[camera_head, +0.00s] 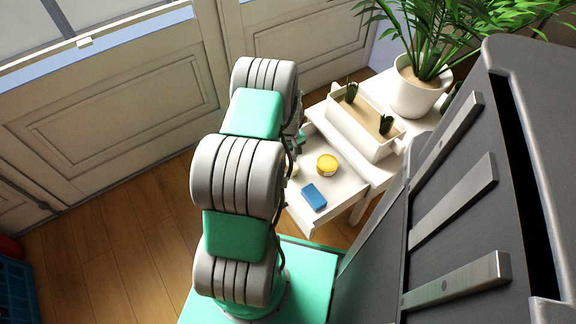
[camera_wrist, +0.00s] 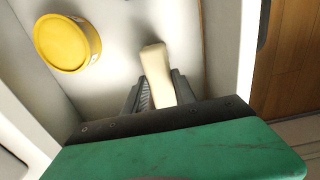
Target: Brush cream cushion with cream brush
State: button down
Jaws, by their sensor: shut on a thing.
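A cream, blocky handle-like piece (camera_wrist: 156,66), which looks like the cream brush, stands between the fingers of my gripper (camera_wrist: 157,92) in the wrist view. My gripper is shut on it, over a white surface. The brush's far end and bristles cannot be made out. In the head view my arm hides most of my gripper and the brush. I cannot pick out a cream cushion in either view.
A round yellow tin (camera_head: 327,164) and a blue block (camera_head: 314,196) lie on the low white shelf (camera_head: 341,190). The tin also shows in the wrist view (camera_wrist: 67,42). A white planter (camera_head: 365,128) and a potted plant (camera_head: 416,94) stand behind. Pale walls flank my gripper closely.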

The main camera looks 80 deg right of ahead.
aim_at(288, 161)
jog(key=shift+r, duration=0.1)
jog(key=shift+r+p, duration=1.8)
jog(key=shift+r, duration=0.6)
